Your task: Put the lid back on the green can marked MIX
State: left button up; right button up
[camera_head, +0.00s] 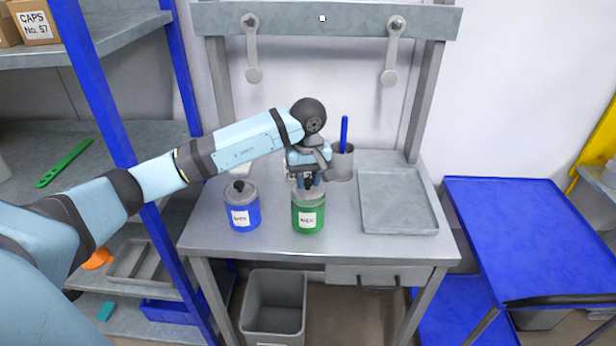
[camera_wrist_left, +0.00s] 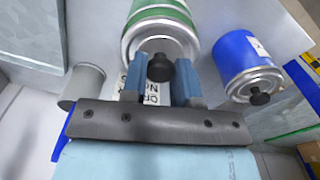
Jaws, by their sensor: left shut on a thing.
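The green can (camera_head: 308,220) with a white label that seems to read MIX stands upright on the grey workbench (camera_head: 220,238). My left gripper (camera_head: 308,180) is directly above it, pointing down, shut on the black knob of a grey lid (camera_head: 309,196). In the left wrist view the knob (camera_wrist_left: 161,69) sits between the two blue fingers of my left gripper (camera_wrist_left: 161,82). The lid (camera_wrist_left: 158,45) is in line with the green can (camera_wrist_left: 158,12), at its top. I cannot tell if it is fully seated. My right gripper is not in view.
A blue can (camera_head: 243,213) with its own knobbed lid stands left of the green can. A grey cup (camera_head: 343,164) with a blue stick is behind, and a grey tray (camera_head: 400,228) lies right. A labelled item (camera_wrist_left: 128,88) is partly hidden behind my gripper.

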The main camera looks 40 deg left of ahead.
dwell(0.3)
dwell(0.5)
pick_arm(q)
jog(key=shift+b, duration=0.3)
jog(key=shift+f+b, duration=0.2)
jog(key=shift+b, duration=0.5)
dwell(1.4)
dwell(0.4)
jog(key=o, duration=1.5)
jog(key=shift+c, duration=0.2)
